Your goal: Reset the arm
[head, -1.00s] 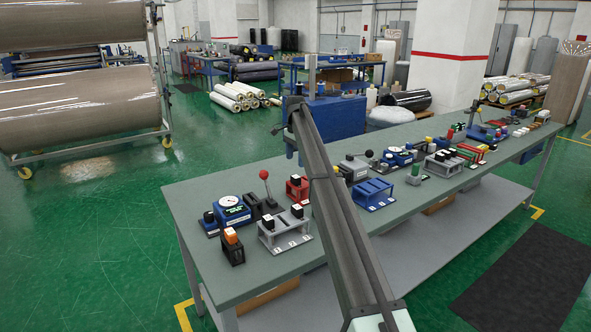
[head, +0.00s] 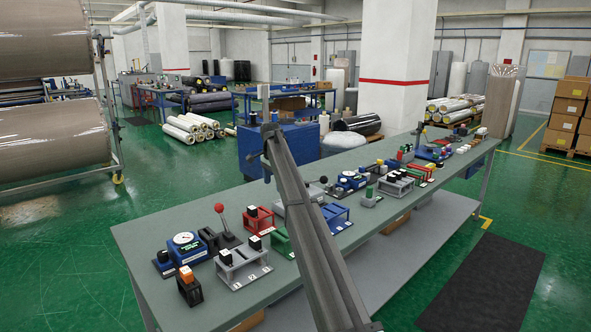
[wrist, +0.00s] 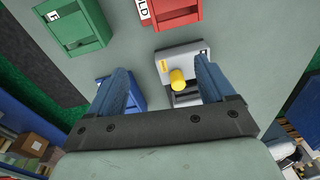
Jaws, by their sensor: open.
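My gripper shows in the wrist view (wrist: 165,82) with its two blue fingers apart and pointing at the grey-green bench top. A grey device with a yellow knob (wrist: 182,80) appears between the fingers; I see no contact, and the height gap is hard to judge. In the head view my arm reaches up from the lower right over the bench (head: 180,225), and my gripper (head: 267,174) hangs at its far end, small and partly hidden by the arm.
In the wrist view a green holder (wrist: 72,25) and a red holder (wrist: 175,10) sit beyond the fingers. In the head view a red-knobbed lever (head: 220,209), a blue gauge box (head: 187,247) and a numbered grey rack (head: 243,264) stand on the near bench. Several rolls (head: 192,128) lie behind.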

